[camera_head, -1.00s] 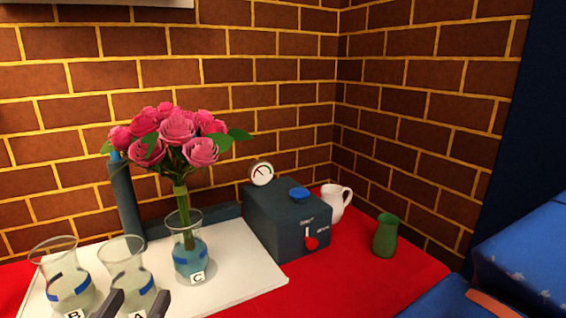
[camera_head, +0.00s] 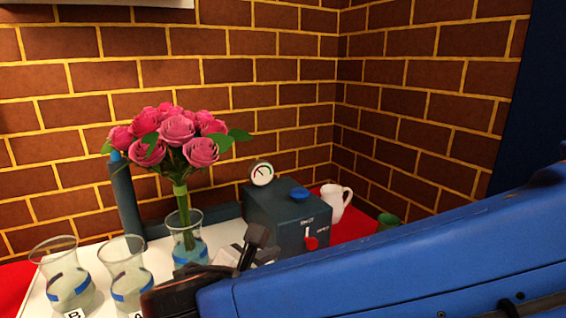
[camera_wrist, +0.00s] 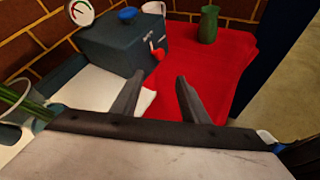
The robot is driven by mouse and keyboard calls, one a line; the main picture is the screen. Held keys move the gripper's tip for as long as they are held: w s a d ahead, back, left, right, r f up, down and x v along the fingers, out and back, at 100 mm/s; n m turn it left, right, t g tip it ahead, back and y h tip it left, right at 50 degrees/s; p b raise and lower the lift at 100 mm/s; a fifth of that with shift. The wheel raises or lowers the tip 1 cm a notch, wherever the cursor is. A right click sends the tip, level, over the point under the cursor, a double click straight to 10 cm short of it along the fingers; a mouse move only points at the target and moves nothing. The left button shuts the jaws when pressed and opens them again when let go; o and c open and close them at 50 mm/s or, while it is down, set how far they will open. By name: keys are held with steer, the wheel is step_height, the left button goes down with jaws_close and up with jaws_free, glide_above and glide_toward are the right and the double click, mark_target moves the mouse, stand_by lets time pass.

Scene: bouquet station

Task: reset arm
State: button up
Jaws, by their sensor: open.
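My gripper shows in the wrist view (camera_wrist: 160,97) with its two dark fingers apart and nothing between them. Beyond the fingers lie the red tabletop and the edge of the white board. In the head view my blue arm reaches in from the right, and its wrist end is in front of beaker C (camera_head: 186,238), hiding its label. Beaker C holds a bouquet of pink roses (camera_head: 176,132), standing upright. Beaker B (camera_head: 68,278) and beaker A (camera_head: 125,270) stand to its left on the white board (camera_head: 35,302), each with some liquid.
A dark box (camera_head: 290,215) with a gauge, blue knob and red lever stands right of beaker C. A white jug (camera_head: 334,203) is behind it. A green vase (camera_wrist: 208,24) stands on the red tabletop (camera_wrist: 215,65). Brick walls close off the back.

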steer(key=d+f+m+g, duration=0.2)
steer(key=d, duration=0.3)
steer(key=w+d+f+m+g, duration=0.1)
steer(key=d+m, duration=0.2)
steer(key=d, duration=0.2)
steer(key=d+f+m+g, duration=0.2)
steer(key=d+m, duration=0.1)
steer(key=d, duration=0.3)
steer(key=shift+w+f+g, duration=0.3)
steer(key=shift+w+f, duration=0.05)
steer(key=s+d+f+m+y, duration=0.2)
steer(key=d+m, duration=0.4)
steer(key=m, duration=0.3)
steer(key=s+d+f+m+g+y, duration=0.1)
steer(key=s+d+f+m+y, duration=0.2)
steer(key=m, duration=0.7)
steer(key=s+d, duration=0.2)
steer(key=d, duration=0.1)
steer(key=shift+s+d+f, duration=0.3)
steer(key=shift+d+f, duration=0.1)
